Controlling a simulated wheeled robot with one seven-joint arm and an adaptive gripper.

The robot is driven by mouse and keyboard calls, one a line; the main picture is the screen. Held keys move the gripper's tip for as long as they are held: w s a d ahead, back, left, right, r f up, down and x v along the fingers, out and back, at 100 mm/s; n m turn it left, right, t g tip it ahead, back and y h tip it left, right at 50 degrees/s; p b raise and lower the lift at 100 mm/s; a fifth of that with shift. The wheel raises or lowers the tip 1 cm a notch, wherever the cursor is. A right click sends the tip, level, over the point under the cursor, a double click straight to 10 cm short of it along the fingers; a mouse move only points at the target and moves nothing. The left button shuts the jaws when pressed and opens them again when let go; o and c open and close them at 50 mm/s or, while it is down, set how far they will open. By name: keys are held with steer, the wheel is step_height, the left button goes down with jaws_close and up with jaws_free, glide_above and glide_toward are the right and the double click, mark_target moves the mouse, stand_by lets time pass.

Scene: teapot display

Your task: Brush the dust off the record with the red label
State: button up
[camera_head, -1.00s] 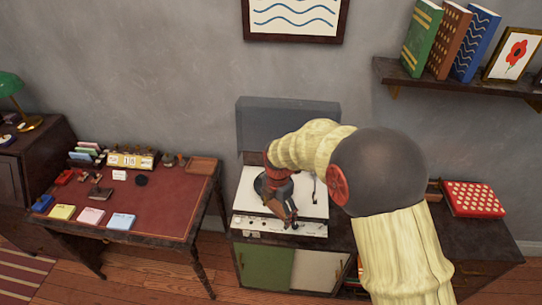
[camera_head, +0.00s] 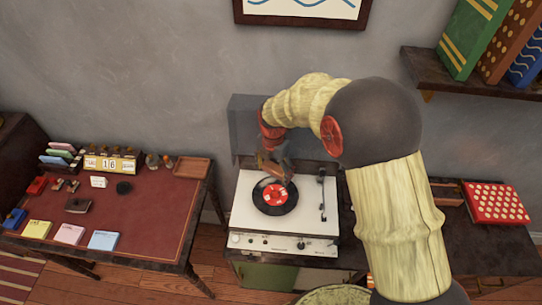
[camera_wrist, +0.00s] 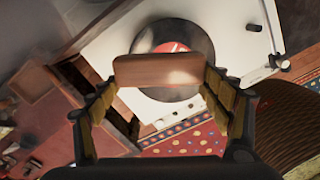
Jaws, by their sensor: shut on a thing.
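The black record with the red label (camera_head: 262,202) lies on the white record player (camera_head: 245,217). My gripper (camera_head: 277,166) is over the back edge of the record in the head view. It is shut on a brown wooden brush (camera_wrist: 158,70), which spans the two fingers in the wrist view. The record (camera_wrist: 150,43) shows behind the brush there, its label partly covered. I cannot tell whether the brush touches the record, and its bristles are hidden. Dust on the record is too small to make out.
The tonearm (camera_head: 322,195) is off the record at the right. The player's raised lid (camera_head: 243,128) stands behind. A red dotted box (camera_head: 497,203) lies to the right on the cabinet. A desk (camera_head: 150,220) with small items stands at the left, with a gap between.

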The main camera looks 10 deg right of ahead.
steer(key=shift+w, duration=0.5)
steer(key=b, duration=0.4)
glide_above(273, 186)
steer(key=shift+s+a+f, duration=0.1)
steer(key=shift+s+f, duration=0.05)
steer(key=shift+f, duration=2.85)
steer(key=shift+f+b, duration=0.6)
steer(key=shift+f, duration=0.4)
